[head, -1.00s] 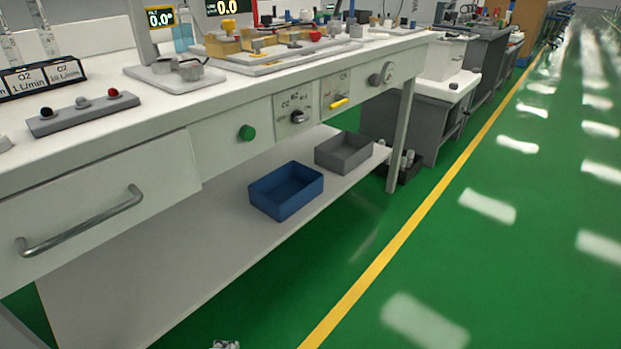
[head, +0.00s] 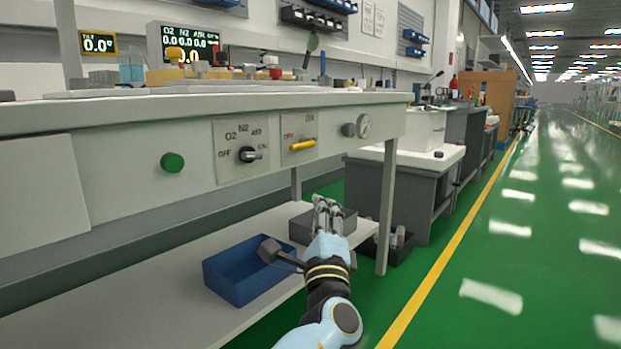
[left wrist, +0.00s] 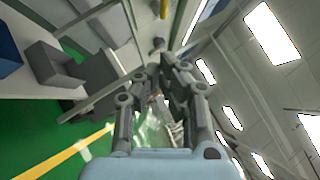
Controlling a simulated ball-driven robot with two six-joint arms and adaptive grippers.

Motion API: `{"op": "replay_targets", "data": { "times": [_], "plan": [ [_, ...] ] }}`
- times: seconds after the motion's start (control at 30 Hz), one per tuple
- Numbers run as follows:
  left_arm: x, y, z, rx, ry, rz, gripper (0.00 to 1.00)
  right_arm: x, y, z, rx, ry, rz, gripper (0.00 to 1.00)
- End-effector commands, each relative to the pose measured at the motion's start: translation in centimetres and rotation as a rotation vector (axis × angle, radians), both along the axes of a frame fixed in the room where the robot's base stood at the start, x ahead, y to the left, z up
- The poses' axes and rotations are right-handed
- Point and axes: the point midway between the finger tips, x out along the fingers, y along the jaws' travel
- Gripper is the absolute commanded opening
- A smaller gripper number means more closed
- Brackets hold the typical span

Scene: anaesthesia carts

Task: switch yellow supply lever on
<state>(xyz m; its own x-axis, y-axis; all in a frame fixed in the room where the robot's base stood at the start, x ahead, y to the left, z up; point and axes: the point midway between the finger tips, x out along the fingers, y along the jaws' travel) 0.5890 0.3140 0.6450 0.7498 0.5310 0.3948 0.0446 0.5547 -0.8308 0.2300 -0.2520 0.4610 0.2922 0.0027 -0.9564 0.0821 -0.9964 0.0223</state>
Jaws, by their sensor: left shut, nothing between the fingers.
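The yellow supply lever (head: 302,145) sits on a small white plate (head: 299,152) on the front of the white bench. It lies roughly level, with red marking at upper left and green marking at upper right of its plate. My left gripper (head: 326,203) is shut and empty, pointing up, below and slightly right of the lever and apart from it. In the left wrist view the gripper (left wrist: 162,68) shows large, and a small yellow piece (left wrist: 164,9), likely the lever, shows at the top edge. My right gripper is not in view.
Left of the lever are a gas selector knob (head: 250,154) and a green button (head: 172,162). Right of it are a grey knob (head: 348,130) and a gauge (head: 364,125). A blue bin (head: 238,288) stands on the lower shelf, with a grey bin behind my gripper. Green floor is clear at right.

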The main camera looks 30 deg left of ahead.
Motion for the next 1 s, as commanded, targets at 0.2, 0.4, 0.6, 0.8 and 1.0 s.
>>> {"op": "replay_targets", "data": {
  "times": [0.2, 0.4, 0.6, 0.8, 1.0],
  "plan": [
    [0.0, 0.0, 0.1, -0.001, -0.001, 0.0, 0.0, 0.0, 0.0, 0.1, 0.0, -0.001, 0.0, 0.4],
    [0.5, 0.4, 0.3, 0.0, -0.001, -0.002, 0.0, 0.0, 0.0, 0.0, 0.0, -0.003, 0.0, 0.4],
    [2.9, 2.1, 1.6, 0.003, -0.001, -0.001, 0.0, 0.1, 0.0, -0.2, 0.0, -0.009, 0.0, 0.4],
    [6.2, 4.4, 3.3, 0.003, 0.0, -0.001, 0.0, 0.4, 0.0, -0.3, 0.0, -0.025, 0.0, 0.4],
    [7.7, 6.8, 5.2, 0.003, 0.0, 0.0, 0.0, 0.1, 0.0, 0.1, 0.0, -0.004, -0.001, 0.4]
  ]
}}
